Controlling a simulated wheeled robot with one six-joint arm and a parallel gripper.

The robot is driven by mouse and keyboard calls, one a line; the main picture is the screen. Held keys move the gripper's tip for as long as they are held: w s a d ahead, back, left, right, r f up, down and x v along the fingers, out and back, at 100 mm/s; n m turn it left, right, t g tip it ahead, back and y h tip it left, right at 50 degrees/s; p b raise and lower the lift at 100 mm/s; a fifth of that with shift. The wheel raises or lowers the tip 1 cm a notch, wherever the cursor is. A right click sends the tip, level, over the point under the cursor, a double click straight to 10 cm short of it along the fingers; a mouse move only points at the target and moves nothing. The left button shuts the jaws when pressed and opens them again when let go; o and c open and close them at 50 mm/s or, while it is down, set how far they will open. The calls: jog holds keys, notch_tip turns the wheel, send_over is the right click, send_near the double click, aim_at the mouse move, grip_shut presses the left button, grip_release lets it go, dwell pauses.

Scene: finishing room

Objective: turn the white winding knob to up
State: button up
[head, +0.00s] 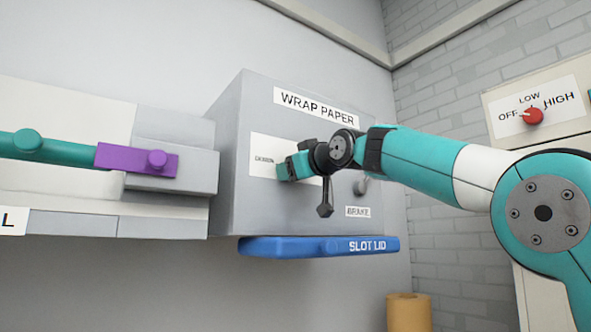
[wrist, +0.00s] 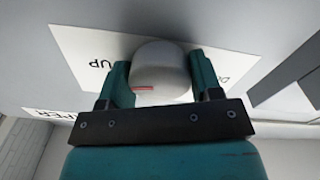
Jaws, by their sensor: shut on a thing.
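The white winding knob (wrist: 160,68) is a round white cap with a short red mark on its near side, seen in the wrist view. It stands on a white label plate (head: 262,150) on the front of the grey WRAP PAPER box. The word UP shows left of the knob in the wrist view; a partly hidden word is on its right. I cannot tell which word the mark points to. My gripper (wrist: 161,78) is shut on the knob, one finger on each side. In the head view my gripper (head: 287,167) hides the knob.
A blue slot lid (head: 290,247) juts out below the box. A brake knob (head: 361,187) is right of my gripper. A purple block (head: 125,158) on a teal bar is at left. A red dial (head: 534,116) is on the right cabinet. A brown roll (head: 409,312) stands below.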

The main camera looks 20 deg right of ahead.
jog(key=o, duration=0.9)
jog(key=shift+d, duration=0.1)
jog(key=b+v, duration=0.7)
jog(key=v, duration=1)
jog(key=shift+s+b, duration=0.25)
jog(key=shift+b, duration=0.1)
jog(key=s+a+f+g, duration=0.1)
jog(key=a+f+g, duration=0.3)
jog(key=f, duration=1)
jog(key=s+a+f+g, duration=0.1)
jog(key=a+f+g, duration=0.3)
jog(key=f, duration=1)
jog(key=s+f+g, duration=0.3)
jog(key=s+f, duration=0.4)
jog(key=f, duration=0.1)
jog(key=s+a+f+g, duration=0.1)
jog(key=s+f+g, duration=0.2)
jog(key=s+f, duration=0.4)
jog(key=s+f+g+h, duration=0.1)
jog(key=s+f+g, duration=0.2)
jog(key=s+f, duration=0.4)
jog(key=shift+a+f+g, duration=0.1)
jog(key=shift+f+g, duration=0.05)
jog(key=shift+f, duration=0.45)
jog(key=shift+a+f+g, duration=0.15)
jog(key=shift+f, duration=0.5)
